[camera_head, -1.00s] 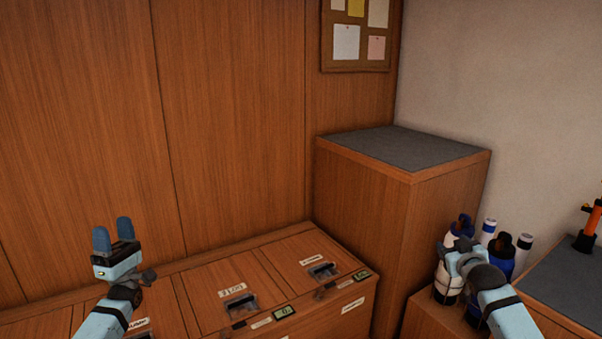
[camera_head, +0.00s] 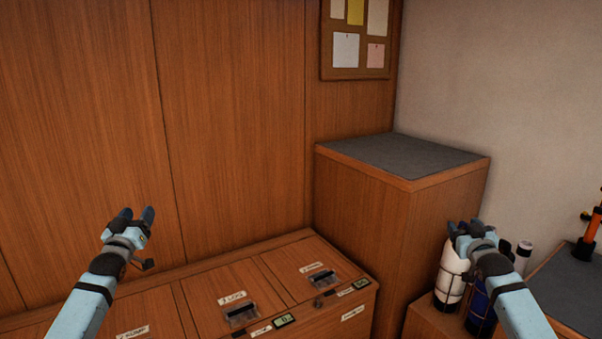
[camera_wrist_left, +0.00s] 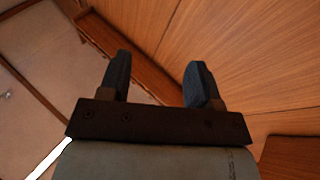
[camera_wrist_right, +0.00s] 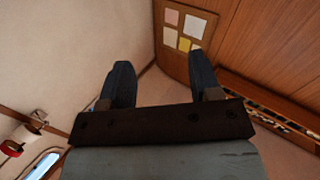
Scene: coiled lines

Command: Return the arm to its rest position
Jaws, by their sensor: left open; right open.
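My left gripper (camera_head: 134,216) is raised in front of the wooden wall panels at the left of the head view. Its two dark fingers stand apart with nothing between them, as the left wrist view (camera_wrist_left: 158,80) shows. My right gripper (camera_head: 464,228) is at the right of the head view, seen in front of the bottles beside the tall cabinet. In the right wrist view (camera_wrist_right: 163,82) its fingers are apart and empty.
Wooden lockers (camera_head: 215,277) with labelled lids and latches run along the wall. A tall cabinet (camera_head: 408,153) with a grey top stands in the corner. Bottles (camera_head: 449,276) stand on a low ledge at right. A pinboard (camera_head: 357,74) hangs above.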

